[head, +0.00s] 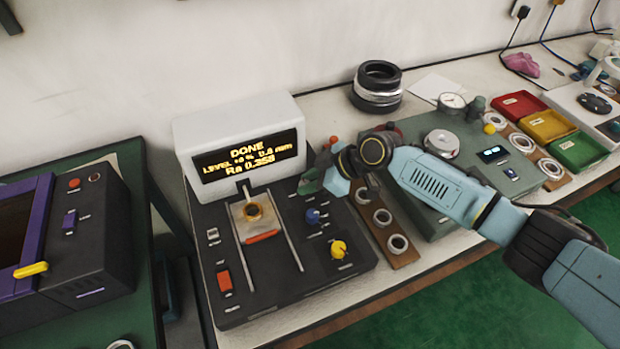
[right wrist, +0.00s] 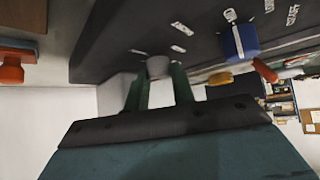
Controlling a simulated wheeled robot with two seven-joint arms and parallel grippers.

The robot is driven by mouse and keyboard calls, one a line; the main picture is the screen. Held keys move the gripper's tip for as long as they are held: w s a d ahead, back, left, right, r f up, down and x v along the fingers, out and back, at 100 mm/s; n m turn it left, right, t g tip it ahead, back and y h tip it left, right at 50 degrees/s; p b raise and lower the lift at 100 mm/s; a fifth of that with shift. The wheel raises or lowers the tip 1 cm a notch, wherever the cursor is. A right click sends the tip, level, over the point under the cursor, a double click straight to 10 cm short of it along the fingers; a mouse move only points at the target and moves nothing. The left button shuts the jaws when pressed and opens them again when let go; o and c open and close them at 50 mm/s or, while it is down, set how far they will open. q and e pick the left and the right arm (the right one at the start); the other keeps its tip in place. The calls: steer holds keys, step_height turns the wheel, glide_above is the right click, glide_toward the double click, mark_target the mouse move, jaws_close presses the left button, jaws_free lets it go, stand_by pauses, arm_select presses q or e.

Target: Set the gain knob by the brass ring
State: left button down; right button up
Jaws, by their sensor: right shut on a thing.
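The tester (head: 345,270) is a black panel with a white display housing reading "DONE", "LEVEL +0 %", "0.8 mm" and "Ra 0.358". The brass ring (head: 253,211) rests on its pale stage between two rails. My right gripper (head: 312,184) is low over the panel's back right, beside the display. In the right wrist view its green fingers (right wrist: 160,90) are shut on a grey knob (right wrist: 158,67). Its label is too blurred to read, so I cannot tell for certain that it is the gain knob. My left gripper is not in view.
A blue knob (head: 314,215), a yellow knob (head: 338,249) and a red switch (head: 224,281) stand on the panel. A wooden strip with steel rings (head: 398,243) lies just right. Further right are a green plate with a gauge (head: 452,101) and red, yellow and green trays (head: 580,151).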

steer(key=m+t+h+p, duration=0.1)
steer(key=m+p, duration=0.1)
steer(key=p, duration=0.2)
steer(key=m+t+p, duration=0.2)
steer(key=p, duration=0.2)
steer(key=m+t+h+p, duration=0.1)
steer(key=m+p, duration=0.2)
steer(key=p, duration=0.1)
steer(key=shift+s+a+r+h+p, duration=0.3)
steer(key=shift+s+a+p, duration=0.1)
steer(key=shift+f+m+t+h+p, duration=0.2)
steer(key=shift+m+t+h+p, duration=0.4)
steer(key=shift+m+p, duration=0.3)
steer(key=shift+m+h, duration=0.4)
steer(key=shift+m, duration=0.2)
steer(key=shift+f+t+p, duration=0.1)
steer(key=shift+t+p, duration=0.2)
steer(key=shift+p, duration=0.05)
steer(key=o, duration=1)
